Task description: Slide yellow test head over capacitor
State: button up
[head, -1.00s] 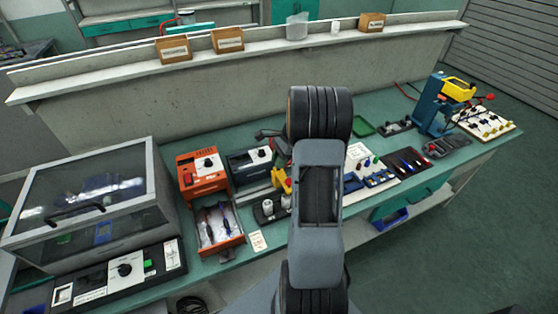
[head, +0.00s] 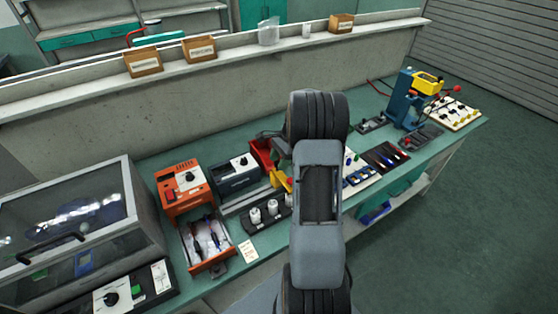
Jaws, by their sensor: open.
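A yellow part (head: 280,180), which looks like the test head, sits at the far right end of a pale rail (head: 237,205). My arm hides its right side. White capacitors stand upright in a dark holder (head: 247,228) in front of the rail; a left one (head: 255,215) and a right one (head: 272,207) show clearly. The yellow part is behind and to the right of these, apart from them. My arm covers the holder's right end. My gripper is not clearly visible behind my arm; only a small dark part of mine shows left of the upper joint.
An orange unit (head: 182,186) with an open drawer (head: 209,262) of tools stands left of the holder. A dark unit (head: 236,175) and a red bin (head: 263,155) are behind the rail. A glass-lidded box (head: 65,225) fills the left. A blue press (head: 405,103) stands far right.

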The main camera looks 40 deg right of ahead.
jog(key=shift+r, duration=0.1)
jog(key=b+v, duration=0.1)
jog(key=v, duration=1.2)
jog(key=shift+r, duration=0.3)
jog(key=shift+d, duration=0.1)
